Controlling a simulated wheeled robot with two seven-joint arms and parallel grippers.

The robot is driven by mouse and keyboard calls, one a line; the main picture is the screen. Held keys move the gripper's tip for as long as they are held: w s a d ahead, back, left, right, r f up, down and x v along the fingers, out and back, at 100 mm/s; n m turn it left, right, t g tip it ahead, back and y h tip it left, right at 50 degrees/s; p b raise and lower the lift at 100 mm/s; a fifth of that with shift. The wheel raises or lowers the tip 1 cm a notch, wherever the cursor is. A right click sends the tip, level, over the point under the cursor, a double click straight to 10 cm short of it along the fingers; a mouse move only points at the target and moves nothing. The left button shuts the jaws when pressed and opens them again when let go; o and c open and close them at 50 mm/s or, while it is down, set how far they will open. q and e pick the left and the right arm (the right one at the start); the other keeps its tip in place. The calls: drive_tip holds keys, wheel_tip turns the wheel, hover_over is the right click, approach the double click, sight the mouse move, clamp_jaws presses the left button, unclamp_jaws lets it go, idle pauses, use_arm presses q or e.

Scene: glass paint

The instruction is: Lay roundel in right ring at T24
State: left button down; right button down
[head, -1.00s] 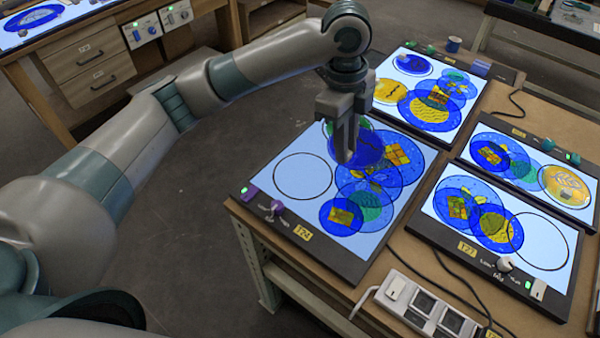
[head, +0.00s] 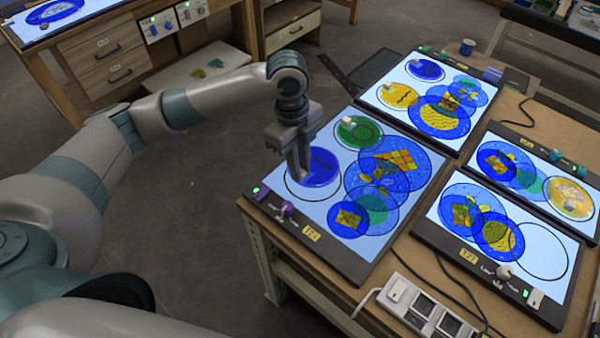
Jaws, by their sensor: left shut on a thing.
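The light panel T24 (head: 400,222) is at the near left of the bench, with its yellow tag (head: 311,231) on the front edge. My left gripper (head: 304,174) is shut on a blue roundel (head: 322,168). The roundel is over the near-left black ring (head: 289,190) and covers much of it; I cannot tell whether it touches the panel. The gripper fingers hide part of the roundel and ring. A green roundel (head: 359,134) with a small knob lies in the farther ring of the same panel. My right gripper is not in view.
Overlapping blue, green and yellow discs (head: 400,165) fill the right side of T24. More lit panels stand behind (head: 425,100) and to the right (head: 545,250). A white power strip (head: 425,308) and cables lie at the front. A purple block (head: 258,195) sits at T24's left corner.

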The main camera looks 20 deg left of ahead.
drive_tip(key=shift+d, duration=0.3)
use_arm(q)
drive_tip(key=shift+f, duration=0.2)
wheel_tip(320, 180, down, 3)
drive_tip(key=shift+r+p, duration=0.1)
drive_tip(key=shift+p, duration=0.6)
drive_tip(key=shift+f, duration=0.4)
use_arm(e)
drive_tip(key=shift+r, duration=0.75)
use_arm(q)
drive_tip(key=shift+f, duration=0.15)
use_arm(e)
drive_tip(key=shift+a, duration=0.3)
use_arm(q)
drive_tip(key=c, duration=1.7)
unclamp_jaws()
drive_tip(key=shift+o, duration=0.2)
